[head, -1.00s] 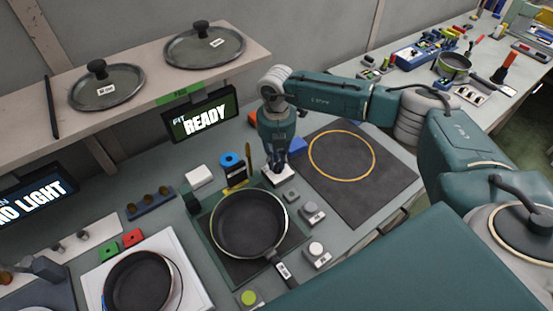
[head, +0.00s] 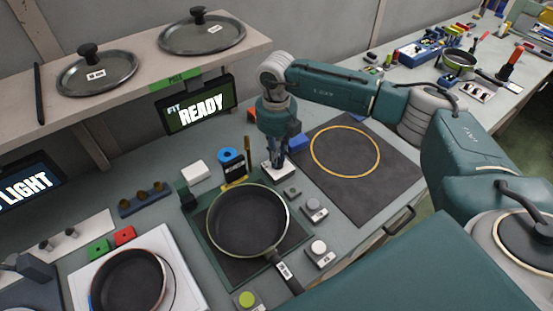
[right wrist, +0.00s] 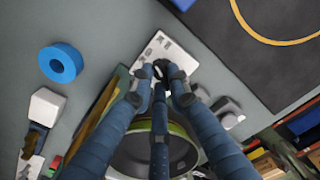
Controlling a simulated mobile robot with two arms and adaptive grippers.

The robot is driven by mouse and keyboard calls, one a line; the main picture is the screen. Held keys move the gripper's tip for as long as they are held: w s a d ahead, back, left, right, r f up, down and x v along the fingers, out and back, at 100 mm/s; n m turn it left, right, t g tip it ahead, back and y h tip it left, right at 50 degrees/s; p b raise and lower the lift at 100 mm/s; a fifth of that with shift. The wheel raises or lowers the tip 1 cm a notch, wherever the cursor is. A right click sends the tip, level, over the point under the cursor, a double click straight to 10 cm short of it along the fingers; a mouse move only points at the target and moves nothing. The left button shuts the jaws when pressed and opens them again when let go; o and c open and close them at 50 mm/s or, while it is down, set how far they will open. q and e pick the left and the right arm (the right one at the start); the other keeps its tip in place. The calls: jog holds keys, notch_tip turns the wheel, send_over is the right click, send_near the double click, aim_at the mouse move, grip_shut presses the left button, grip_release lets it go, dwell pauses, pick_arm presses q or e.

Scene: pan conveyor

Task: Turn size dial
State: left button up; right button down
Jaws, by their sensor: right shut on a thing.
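The size dial is a small dark knob (right wrist: 161,67) on a white plate (head: 281,173) beside the far right of the frying pan. In the right wrist view the white plate (right wrist: 178,50) has small printed marks that I cannot read. My right gripper (head: 279,164) points down onto the dial, and its fingers are shut around the knob. In the right wrist view the gripper (right wrist: 160,82) hides part of the knob and its pointer. My left gripper is not in view.
A frying pan (head: 245,221) sits on a dark mat left of the dial. A blue roll (head: 230,155) and a black block (head: 235,171) stand nearby. A screen (head: 195,109) reads "FIT READY". A dark mat with a yellow ring (head: 392,178) lies to the right.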

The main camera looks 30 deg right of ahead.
jog(key=shift+r+n+b, duration=0.1)
jog(key=shift+n+b, duration=1.1)
jog(key=shift+n, duration=1)
jog(key=c, duration=1.7)
grip_release()
jog(key=shift+s, duration=0.1)
jog(key=shift+o, duration=0.2)
jog(key=shift+r, duration=0.2)
notch_tip(320, 180, up, 7)
jog(key=shift+r, duration=0.1)
